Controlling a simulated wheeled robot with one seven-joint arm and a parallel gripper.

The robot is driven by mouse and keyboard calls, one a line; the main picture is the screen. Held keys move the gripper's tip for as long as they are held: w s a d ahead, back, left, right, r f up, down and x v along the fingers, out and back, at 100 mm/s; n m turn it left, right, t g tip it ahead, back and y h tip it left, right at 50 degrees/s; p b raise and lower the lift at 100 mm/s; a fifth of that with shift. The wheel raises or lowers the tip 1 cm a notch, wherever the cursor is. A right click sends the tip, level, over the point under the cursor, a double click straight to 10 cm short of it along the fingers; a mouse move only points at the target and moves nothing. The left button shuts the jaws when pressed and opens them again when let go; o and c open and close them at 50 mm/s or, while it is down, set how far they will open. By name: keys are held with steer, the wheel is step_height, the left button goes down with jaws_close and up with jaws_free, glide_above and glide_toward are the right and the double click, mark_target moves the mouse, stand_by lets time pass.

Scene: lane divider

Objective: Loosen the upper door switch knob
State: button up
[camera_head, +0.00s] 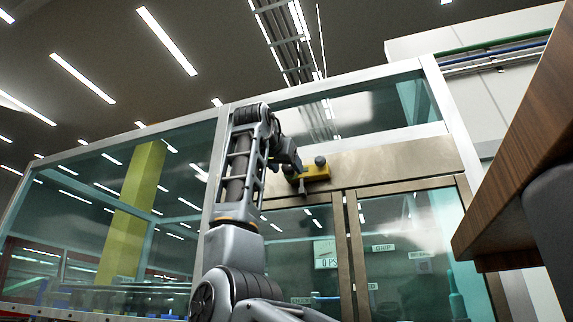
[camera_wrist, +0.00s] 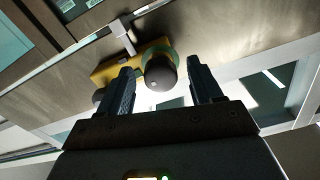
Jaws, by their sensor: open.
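A yellow switch body (camera_head: 317,174) is mounted on the metal header above the glass doors in the head view. It also shows in the wrist view (camera_wrist: 104,72). A dark round knob (camera_wrist: 160,73) with a greenish base sits on it and appears between my gripper's two fingers in the wrist view. One dark knob (camera_head: 320,161) shows on the switch in the head view. My gripper (camera_wrist: 159,66) is open, close to the switch. I cannot tell whether a finger touches the knob.
A metal lever (camera_wrist: 122,37) sticks out beside the switch. Glass doors with brown metal frames (camera_head: 351,250) hang below the header. A wooden slab (camera_head: 520,140) juts in at the right of the head view. A glass-walled enclosure (camera_head: 120,215) runs left.

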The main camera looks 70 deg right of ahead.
steer(key=shift+d, duration=0.45)
steer(key=shift+c, duration=0.3)
steer(key=c, duration=1)
steer(key=shift+o, duration=0.2)
steer(key=shift+f+n, duration=0.1)
steer(key=shift+n, duration=0.6)
